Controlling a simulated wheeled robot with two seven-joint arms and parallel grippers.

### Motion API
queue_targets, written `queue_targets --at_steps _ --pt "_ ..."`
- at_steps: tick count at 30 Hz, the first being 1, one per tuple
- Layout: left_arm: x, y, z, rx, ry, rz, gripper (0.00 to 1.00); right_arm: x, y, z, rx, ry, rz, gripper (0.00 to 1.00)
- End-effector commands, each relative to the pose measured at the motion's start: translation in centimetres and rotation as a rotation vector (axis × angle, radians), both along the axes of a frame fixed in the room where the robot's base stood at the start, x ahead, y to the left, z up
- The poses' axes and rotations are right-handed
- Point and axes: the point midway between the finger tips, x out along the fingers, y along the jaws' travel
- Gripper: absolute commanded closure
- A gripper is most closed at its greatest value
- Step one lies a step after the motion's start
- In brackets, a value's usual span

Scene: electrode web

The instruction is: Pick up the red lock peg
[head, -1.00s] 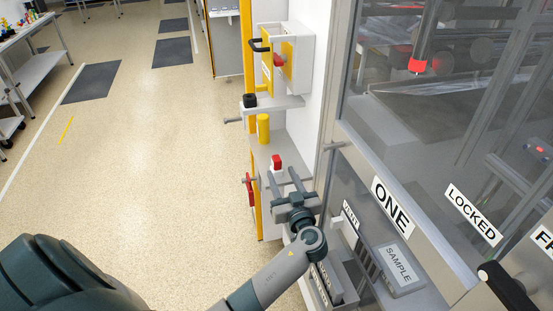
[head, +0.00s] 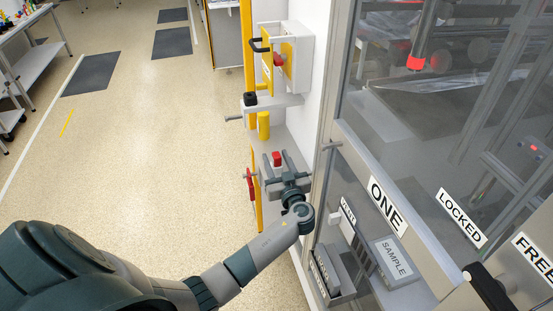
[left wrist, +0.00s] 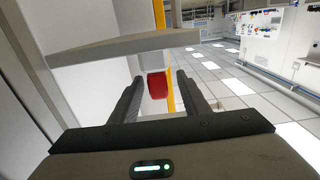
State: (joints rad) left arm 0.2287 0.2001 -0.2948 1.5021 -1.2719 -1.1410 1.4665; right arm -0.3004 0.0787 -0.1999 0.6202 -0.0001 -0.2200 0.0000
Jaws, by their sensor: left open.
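The red lock peg (head: 277,160) is a small red block at the grey shelf beside the white wall, low in the middle of the head view. My left gripper (head: 275,154) is open, with one finger on each side of the peg as seen from the head. In the left wrist view the red peg (left wrist: 157,86) shows between the two dark fingers (left wrist: 158,75), near their tips. A gap shows on each side of it, and I cannot tell how deep it sits between them. The peg's lower part is hidden. My right gripper is not in view.
A grey ledge (head: 283,101) with a yellow cylinder (head: 263,126) is above the peg. A red handle (head: 250,186) hangs on the yellow panel to the left. The glass-fronted machine with the ONE label (head: 387,206) stands close on the right.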

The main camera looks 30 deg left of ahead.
Motion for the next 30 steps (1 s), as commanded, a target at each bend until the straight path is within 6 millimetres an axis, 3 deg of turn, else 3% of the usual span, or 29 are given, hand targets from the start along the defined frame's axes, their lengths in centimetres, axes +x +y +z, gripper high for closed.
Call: queue_targets --at_steps 12,30 --pt "2.8 2.8 0.1 0.002 0.002 0.000 0.58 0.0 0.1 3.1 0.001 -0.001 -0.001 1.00" --pt "3.1 3.3 -0.1 0.000 0.001 0.000 0.58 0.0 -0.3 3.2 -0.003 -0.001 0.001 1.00"
